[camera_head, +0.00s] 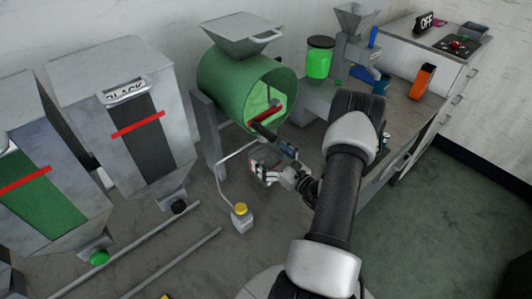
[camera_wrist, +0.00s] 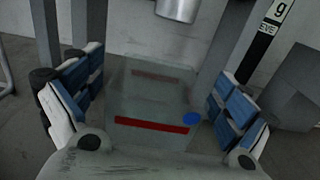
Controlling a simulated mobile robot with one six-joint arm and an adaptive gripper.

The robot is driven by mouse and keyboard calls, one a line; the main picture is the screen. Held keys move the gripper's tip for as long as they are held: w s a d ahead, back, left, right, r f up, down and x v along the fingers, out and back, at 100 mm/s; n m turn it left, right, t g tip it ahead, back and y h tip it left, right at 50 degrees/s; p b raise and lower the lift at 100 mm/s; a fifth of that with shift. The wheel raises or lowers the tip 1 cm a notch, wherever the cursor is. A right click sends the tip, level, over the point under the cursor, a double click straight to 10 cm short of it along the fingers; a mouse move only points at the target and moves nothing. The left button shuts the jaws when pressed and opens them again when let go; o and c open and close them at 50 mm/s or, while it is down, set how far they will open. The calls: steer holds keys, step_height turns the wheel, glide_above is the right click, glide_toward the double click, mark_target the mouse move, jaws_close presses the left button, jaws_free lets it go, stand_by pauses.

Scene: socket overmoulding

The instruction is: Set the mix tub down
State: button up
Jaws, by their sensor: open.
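The mix tub (camera_wrist: 150,103) is a see-through grey box with a red line across its near side and a blue dot at its right. In the wrist view it sits between the two blue-padded fingers of my gripper (camera_wrist: 156,98), with a visible gap on each side. My gripper is open around it. In the head view my gripper (camera_head: 273,163) is under the front of the green mixer drum (camera_head: 222,88); the tub is mostly hidden there by the gripper. I cannot tell what surface is under the tub.
A metal cylinder (camera_wrist: 177,9) hangs above and beyond the tub. Grey mixer legs stand nearby. Two hoppers are at left, and a bench (camera_head: 400,118) with a green jar (camera_head: 319,59) at right.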

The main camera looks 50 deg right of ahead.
steer(key=s+a+p, duration=0.1)
steer(key=s, duration=0.9)
steer(key=shift+s, duration=0.2)
steer(key=shift+w+a+r, duration=0.1)
steer(key=shift+a, duration=0.05)
steer(key=w+a+r+n+g+y+p, duration=0.1)
steer(key=a+r+n+g+y, duration=0.2)
steer(key=a+r+n+y, duration=0.35)
steer(key=w+a+r+n+g+y+p, duration=0.1)
steer(key=a+r+n+g+y+p, duration=0.2)
steer(key=a, duration=0.6)
steer(key=w+a+r+n+g+y, duration=0.1)
steer(key=a+r+n+g+y, duration=0.2)
steer(key=a+r+n+y, duration=0.35)
steer(key=s+a+r+n+g+h+b, duration=0.2)
steer(key=s+a+r+n+g+h, duration=0.3)
steer(key=s+a+n+g+h, duration=0.85)
steer(key=w+d+r+n+t+b, duration=0.1)
steer(key=w+r+n+t, duration=0.2)
steer(key=r+n+t, duration=0.2)
steer(key=n+t, duration=0.2)
steer(key=t, duration=0.2)
steer(key=shift+w+n+h+b, duration=0.25)
steer(key=shift+n+h+b, duration=0.05)
steer(key=shift+n+h, duration=0.05)
